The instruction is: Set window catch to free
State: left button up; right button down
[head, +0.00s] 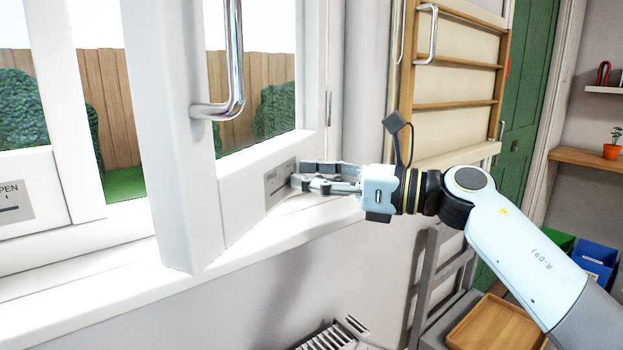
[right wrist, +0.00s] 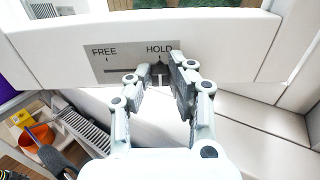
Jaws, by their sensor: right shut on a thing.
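The open window sash (head: 235,203) stands swung inward over the sill. On its lower rail is a grey catch plate (head: 274,187). In the right wrist view the plate (right wrist: 113,55) reads FREE at the left and HOLD at the right, with a dark slot between them. A small dark catch knob (right wrist: 159,70) sits below the HOLD mark. My right gripper (head: 297,181) is at the plate, its fingers shut on the knob; the fingers partly hide it. My left gripper is not in view.
A chrome handle (head: 233,75) projects from the sash above my gripper. The white sill (head: 130,295) runs below. A radiator (head: 335,335) is under it. A wooden tray (head: 498,326) and blue bin (head: 597,262) stand at the right.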

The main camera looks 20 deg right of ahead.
aim_at(271, 192)
jog(key=s+a+p, duration=0.1)
jog(key=s+a, duration=0.1)
jog(key=s+a+p, duration=0.1)
jog(key=s+a, duration=0.1)
jog(key=s, duration=0.1)
jog(key=c, duration=1.2)
grip_release()
jog(key=shift+s+d, duration=0.15)
jog(key=v, duration=1.1)
jog(key=shift+s+d, duration=0.2)
jog(key=shift+d, duration=0.05)
